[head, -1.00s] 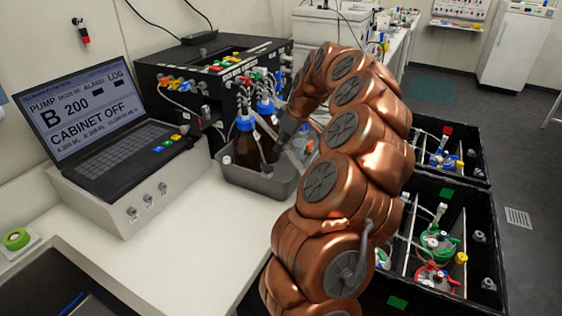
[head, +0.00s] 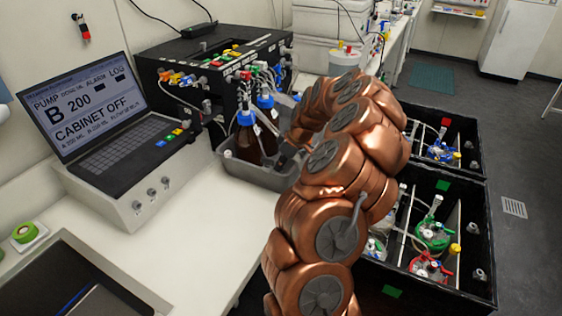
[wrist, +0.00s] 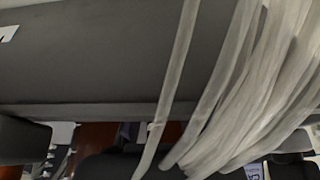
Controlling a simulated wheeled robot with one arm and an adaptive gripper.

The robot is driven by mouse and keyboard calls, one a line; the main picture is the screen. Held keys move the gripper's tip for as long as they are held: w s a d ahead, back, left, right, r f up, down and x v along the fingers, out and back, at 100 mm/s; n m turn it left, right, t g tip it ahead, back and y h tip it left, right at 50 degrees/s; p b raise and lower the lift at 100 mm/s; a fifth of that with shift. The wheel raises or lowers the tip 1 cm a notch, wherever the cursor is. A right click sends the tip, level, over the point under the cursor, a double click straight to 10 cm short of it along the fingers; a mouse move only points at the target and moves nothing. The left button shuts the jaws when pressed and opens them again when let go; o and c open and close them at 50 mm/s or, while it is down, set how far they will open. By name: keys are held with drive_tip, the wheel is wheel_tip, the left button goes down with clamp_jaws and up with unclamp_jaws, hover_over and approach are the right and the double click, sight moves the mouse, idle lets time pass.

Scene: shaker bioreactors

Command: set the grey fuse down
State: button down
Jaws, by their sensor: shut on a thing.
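My gripper (head: 285,156) is over the right part of a grey tray (head: 258,178), beside brown bottles with blue caps. My arm partly hides it in the head view. In the wrist view, dark finger parts show at the lower edge, and pale tubes cross in front. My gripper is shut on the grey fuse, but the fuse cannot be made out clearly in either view.
Brown bottles (head: 246,142) with tubes stand in the tray. A black pump box (head: 218,85) is behind, and a laptop (head: 110,125) stands left. Black crates (head: 470,245) with bottles are at the right. The white bench (head: 190,240) is clear in front.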

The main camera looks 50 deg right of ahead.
drive_tip(key=shift+f+b, duration=0.2)
drive_tip(key=shift+b, duration=0.1)
drive_tip(key=c, duration=1.1)
unclamp_jaws()
drive_tip(key=shift+c, duration=0.2)
